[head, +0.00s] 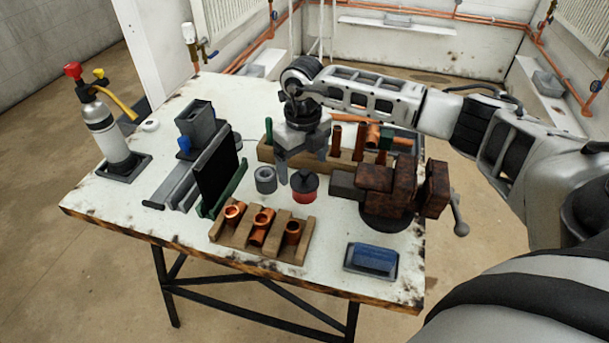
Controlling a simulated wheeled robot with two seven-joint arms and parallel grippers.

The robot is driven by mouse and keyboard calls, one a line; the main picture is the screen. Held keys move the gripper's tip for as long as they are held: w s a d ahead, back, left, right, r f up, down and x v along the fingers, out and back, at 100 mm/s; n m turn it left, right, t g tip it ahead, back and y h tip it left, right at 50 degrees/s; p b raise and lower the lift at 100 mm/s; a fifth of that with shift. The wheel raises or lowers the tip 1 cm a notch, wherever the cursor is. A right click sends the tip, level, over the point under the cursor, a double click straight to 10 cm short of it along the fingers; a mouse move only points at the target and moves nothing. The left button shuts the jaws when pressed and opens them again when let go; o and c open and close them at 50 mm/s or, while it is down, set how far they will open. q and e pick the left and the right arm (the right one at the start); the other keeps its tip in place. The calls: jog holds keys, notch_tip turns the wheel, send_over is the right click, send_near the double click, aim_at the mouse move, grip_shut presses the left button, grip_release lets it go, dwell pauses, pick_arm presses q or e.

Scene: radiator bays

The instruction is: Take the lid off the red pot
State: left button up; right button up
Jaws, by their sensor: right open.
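The red pot (304,197) stands upright on the workbench, between a grey ring-shaped part and the vise. Its dark lid (304,183) sits on top and has a small knob. My right gripper (302,165) points down just above and behind the lid in the picture. Its fingers are apart with nothing between them. Whether a fingertip touches the lid cannot be told from this view. My left gripper is not in view.
A rusty vise (384,185) stands close right of the pot. A grey ring (265,180) is on its left. A wooden rack (258,243) with copper fittings lies in front, another rack (267,152) behind. A blue block (374,256) lies front right; a torch bottle (103,128) stands far left.

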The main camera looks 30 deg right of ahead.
jog(key=shift+f, duration=1.4)
jog(key=c, duration=1)
jog(key=shift+c, duration=0.2)
jog(key=shift+r, duration=0.15)
